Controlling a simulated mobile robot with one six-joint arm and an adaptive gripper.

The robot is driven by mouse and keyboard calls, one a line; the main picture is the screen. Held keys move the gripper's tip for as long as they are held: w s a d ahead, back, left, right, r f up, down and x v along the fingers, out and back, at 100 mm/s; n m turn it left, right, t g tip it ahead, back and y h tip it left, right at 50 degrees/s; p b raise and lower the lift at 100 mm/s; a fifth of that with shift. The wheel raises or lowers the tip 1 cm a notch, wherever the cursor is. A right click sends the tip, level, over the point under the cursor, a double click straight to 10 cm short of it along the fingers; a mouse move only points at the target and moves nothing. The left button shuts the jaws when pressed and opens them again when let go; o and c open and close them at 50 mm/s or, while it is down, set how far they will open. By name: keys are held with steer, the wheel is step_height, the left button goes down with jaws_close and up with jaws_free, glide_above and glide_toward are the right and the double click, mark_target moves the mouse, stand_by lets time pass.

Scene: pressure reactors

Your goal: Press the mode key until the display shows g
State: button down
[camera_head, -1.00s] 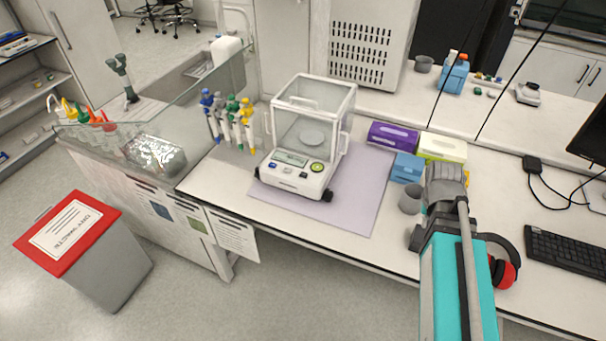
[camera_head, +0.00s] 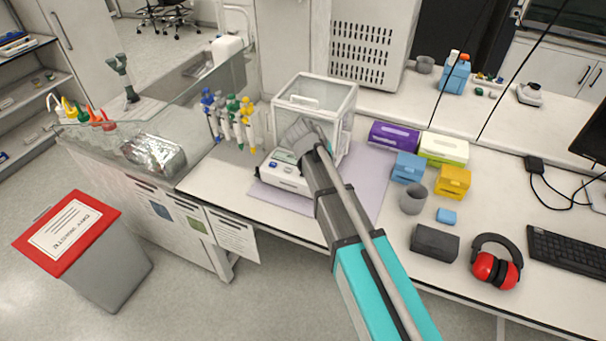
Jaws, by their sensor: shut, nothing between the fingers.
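The analytical balance (camera_head: 290,176) stands on a lilac mat (camera_head: 371,188) on the bench, with a clear glass draft shield (camera_head: 318,95) above its white base. My arm reaches up from the lower right, and its end covers the right part of the balance's front panel. The display (camera_head: 285,156) shows only in part, and its reading is too small to tell. The keys to the right of the display are hidden behind my arm. My gripper (camera_head: 292,143) is shut and empty, over or in front of the display area; I cannot tell whether it touches the balance.
Several pipettes on a stand (camera_head: 232,122) are left of the balance. Purple (camera_head: 393,135), blue (camera_head: 408,166) and yellow (camera_head: 453,181) boxes, a grey cup (camera_head: 412,199), a dark box (camera_head: 434,243) and red earmuffs (camera_head: 496,268) are to the right.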

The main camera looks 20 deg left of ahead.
steer(key=a+r+t, duration=0.1)
steer(key=a, duration=0.8)
steer(key=shift+r+n+t, duration=0.15)
steer(key=shift+n+t, duration=0.15)
steer(key=shift+n, duration=0.1)
steer(key=shift+s, duration=0.1)
step_height(320, 180, down, 9)
steer(key=b, duration=0.9)
steer(key=shift+f+b, duration=0.8)
steer(key=shift+b, duration=0.05)
stand_by(1.9)
steer(key=shift+r, duration=0.2)
steer(key=shift+r+p, duration=0.7)
steer(key=shift+p, duration=0.2)
steer(key=shift+r+p, duration=2.5)
